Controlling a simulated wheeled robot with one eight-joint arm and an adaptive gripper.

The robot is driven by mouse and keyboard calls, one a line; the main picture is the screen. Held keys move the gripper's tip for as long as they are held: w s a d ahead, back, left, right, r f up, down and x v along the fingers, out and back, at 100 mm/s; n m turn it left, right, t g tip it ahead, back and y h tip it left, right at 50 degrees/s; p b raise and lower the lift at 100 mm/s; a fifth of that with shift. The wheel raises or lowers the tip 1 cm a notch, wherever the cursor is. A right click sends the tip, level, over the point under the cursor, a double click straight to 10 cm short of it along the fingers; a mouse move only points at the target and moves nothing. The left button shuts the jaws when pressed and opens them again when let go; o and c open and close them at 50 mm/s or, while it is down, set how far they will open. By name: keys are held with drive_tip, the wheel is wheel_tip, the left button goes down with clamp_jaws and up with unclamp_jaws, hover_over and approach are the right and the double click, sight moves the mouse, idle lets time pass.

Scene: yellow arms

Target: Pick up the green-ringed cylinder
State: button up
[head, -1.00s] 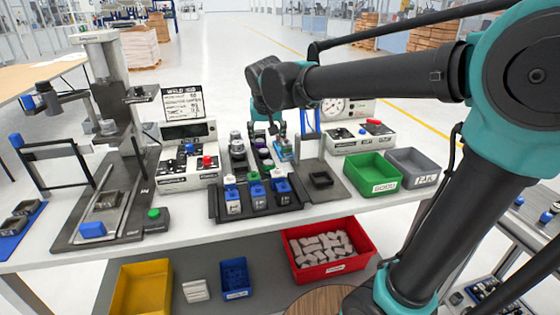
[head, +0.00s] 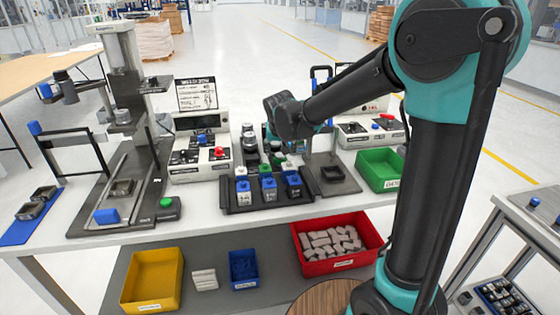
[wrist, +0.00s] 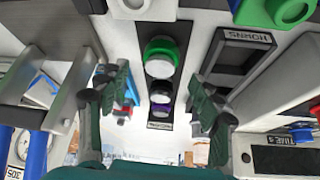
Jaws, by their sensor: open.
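The green-ringed cylinder (wrist: 160,57) shows in the wrist view with a pale round top and a bright green ring. It stands at the near end of a dark, narrow rack, in line with a grey cylinder (wrist: 160,89) and a purple one (wrist: 162,106). My gripper (wrist: 160,98) is open and empty, one finger on each side of this row. The green-ringed cylinder lies above the line between the fingertips in the picture, and no contact shows. In the head view my arm hides most of the gripper, and I cannot clearly pick out the cylinder there.
A black tray (head: 232,207) of several capped bottles stands in front of the rack. A control box (head: 197,172) is to the left, a dark plate with a square holder (head: 334,173) to the right. A green bin (head: 378,171) sits farther right.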

sight(280, 155)
drive_tip(key=shift+x, duration=1.8)
drive_tip(key=shift+s+d, duration=0.1)
drive_tip(key=shift+s, duration=0.05)
drive_tip(key=shift+c, duration=0.3)
drive_tip(key=c, duration=1.3)
wheel_tip(280, 155, up, 20)
drive_tip(key=shift+r, duration=0.1)
